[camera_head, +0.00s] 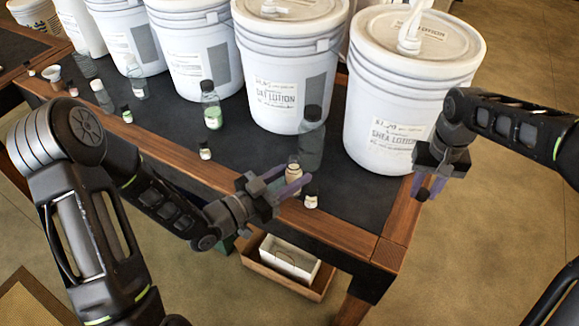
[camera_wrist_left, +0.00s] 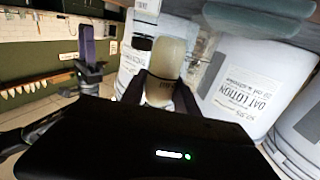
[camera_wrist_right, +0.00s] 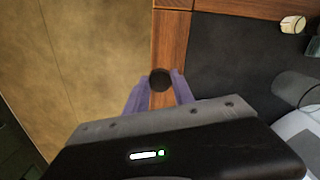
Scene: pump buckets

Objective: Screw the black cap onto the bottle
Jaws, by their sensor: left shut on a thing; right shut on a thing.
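My left gripper (camera_head: 294,181) is shut around a small cream-coloured bottle (camera_head: 293,171) near the table's front edge. The bottle's top shows no black cap. It fills the jaws in the left wrist view (camera_wrist_left: 165,70), and its base is hidden by the fingers in the head view. My right gripper (camera_head: 430,188) is shut on the black cap (camera_head: 423,194) at the table's right end. In the right wrist view the round black cap (camera_wrist_right: 160,79) sits between the purple fingertips, above the wooden edge. Cap and bottle are well apart.
White lotion buckets (camera_head: 285,75) line the back of the table. Wooden table edging (camera_head: 397,225) lies between the grippers.

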